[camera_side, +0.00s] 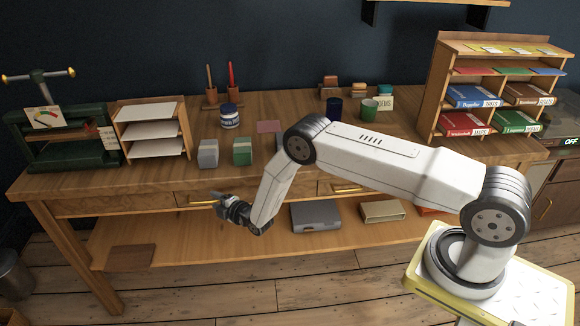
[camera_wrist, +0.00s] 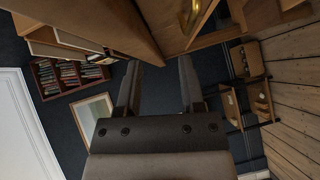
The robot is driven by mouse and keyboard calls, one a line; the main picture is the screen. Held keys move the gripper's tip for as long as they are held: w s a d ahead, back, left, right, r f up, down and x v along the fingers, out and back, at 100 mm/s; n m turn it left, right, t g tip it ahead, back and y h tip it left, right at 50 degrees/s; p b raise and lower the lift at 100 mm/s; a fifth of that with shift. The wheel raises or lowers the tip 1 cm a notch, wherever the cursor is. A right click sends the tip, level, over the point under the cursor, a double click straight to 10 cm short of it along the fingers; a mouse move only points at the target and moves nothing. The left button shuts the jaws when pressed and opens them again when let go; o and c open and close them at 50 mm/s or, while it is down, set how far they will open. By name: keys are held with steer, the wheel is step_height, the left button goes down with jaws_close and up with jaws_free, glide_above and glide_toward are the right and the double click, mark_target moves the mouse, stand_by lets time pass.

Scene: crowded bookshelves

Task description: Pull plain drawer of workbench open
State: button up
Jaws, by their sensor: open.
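The wooden workbench (camera_side: 60,185) has a row of drawers under its top. The left drawer (camera_side: 184,192) has a brass handle (camera_side: 197,203), partly hidden by my gripper. The right drawer (camera_side: 325,189) also has a brass handle (camera_side: 346,188), partly behind my arm. Both fronts look flush; I cannot tell which is the plain one. My gripper (camera_side: 217,203) is in front of the left drawer, close to its handle. In the wrist view my gripper (camera_wrist: 159,68) is open and empty. A brass handle (camera_wrist: 190,14) shows above and right of the fingers, not between them.
The lower shelf (camera_side: 200,240) holds a grey case (camera_side: 316,216) and a tan box (camera_side: 382,211). A green press (camera_side: 62,140), paper tray rack (camera_side: 153,132) and book rack (camera_side: 490,90) stand on the bench top. The floor (camera_side: 220,295) in front is clear.

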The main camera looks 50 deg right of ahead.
mark_target(204, 202)
step_height(204, 202, down, 4)
steer(key=shift+r, duration=0.1)
steer(key=shift+w, duration=0.1)
steer(key=shift+w+f, duration=0.2)
steer(key=shift+w, duration=1)
steer(key=shift+w+f, duration=0.2)
steer(key=shift+w, duration=1.05)
steer(key=shift+w+f, duration=0.2)
steer(key=shift+w, duration=1)
steer(key=shift+w, duration=0.1)
jaws_close()
